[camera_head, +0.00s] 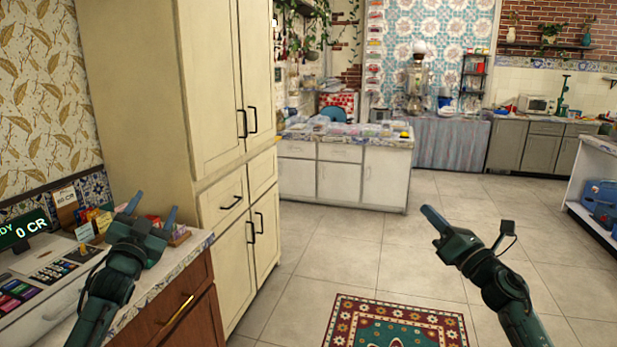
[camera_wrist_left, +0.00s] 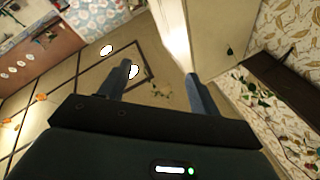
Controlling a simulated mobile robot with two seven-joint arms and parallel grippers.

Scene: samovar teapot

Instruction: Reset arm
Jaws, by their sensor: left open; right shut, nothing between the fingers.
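My left gripper (camera_head: 152,212) is raised at the left of the head view, in front of the counter with the register and beside the tall cream cabinet. Its two fingers stand apart and point up, with nothing between them. The left wrist view also shows my left gripper (camera_wrist_left: 160,82) open and empty, facing the ceiling and upper walls. My right gripper (camera_head: 430,215) is raised over the open tiled floor at the right of the head view. Its fingers are together and point up and left, with nothing held.
A tall cream cabinet (camera_head: 140,100) stands close to my left gripper. The counter (camera_head: 190,245) at left bears a register display (camera_head: 25,230) and small goods. A white island (camera_head: 345,180) stands further back. A patterned rug (camera_head: 395,325) lies ahead on the clear tiled floor (camera_head: 345,250).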

